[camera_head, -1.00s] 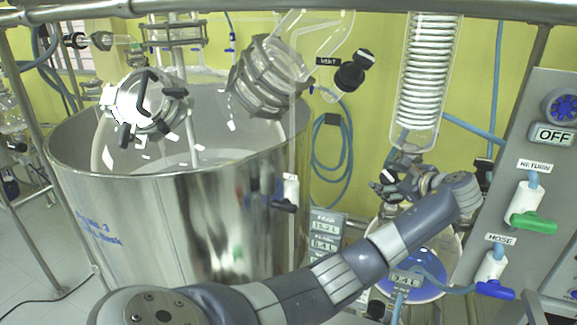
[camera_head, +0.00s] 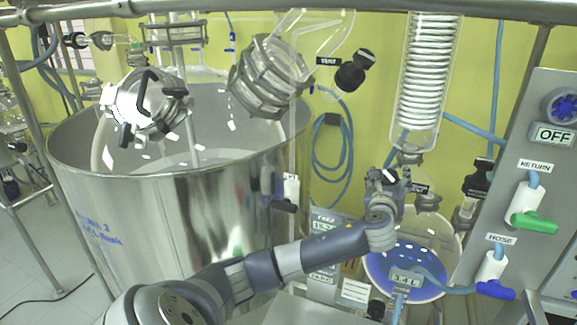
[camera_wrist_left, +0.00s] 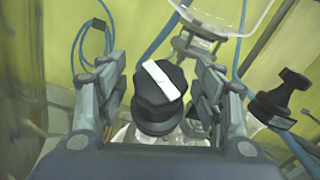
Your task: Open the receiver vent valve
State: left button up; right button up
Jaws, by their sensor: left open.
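My left gripper (camera_head: 387,180) is above the round receiver flask (camera_head: 432,262), which holds blue liquid. In the left wrist view its two fingers (camera_wrist_left: 163,95) are open, one on each side of a black valve knob (camera_wrist_left: 158,108) with a white stripe across its top. The knob stands between the fingers, with a visible gap on at least the left side. In the head view the gripper mostly hides this knob, and only a bit of white stripe (camera_head: 390,175) shows. My right gripper is not in view.
A coiled glass condenser (camera_head: 422,80) hangs just above the gripper. Another black knob (camera_head: 480,178) stands to the right, also seen in the wrist view (camera_wrist_left: 284,92). A large steel vessel (camera_head: 180,220) fills the left. A control panel (camera_head: 540,130) stands at right.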

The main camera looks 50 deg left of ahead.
pick_arm(q)
jog(key=m+t+h, duration=0.1)
jog(key=m+h, duration=0.1)
jog(key=m+t+h+b, duration=0.1)
jog(key=m+h, duration=0.1)
jog(key=m, duration=0.1)
jog(key=shift+a+f+m+t+h, duration=0.1)
jog(key=shift+f+m+t+h, duration=0.05)
jog(key=shift+m+t+h, duration=0.2)
jog(key=m+h+b, duration=0.1)
jog(key=m+h, duration=0.2)
jog(key=m, duration=0.1)
jog(key=shift+t+h, duration=0.35)
jog(key=m+h, duration=0.2)
jog(key=shift+m+h, duration=0.25)
jog(key=shift+h, duration=0.05)
jog(key=shift+r+m+g+h, duration=0.25)
jog(key=shift+m+g+h, duration=0.15)
jog(key=shift+m+h, duration=0.7)
jog(key=b+v, duration=0.7)
jog(key=v, duration=0.3)
jog(key=shift+s+f, duration=0.15)
jog(key=shift+s, duration=0.15)
jog(key=shift+s, duration=0.1)
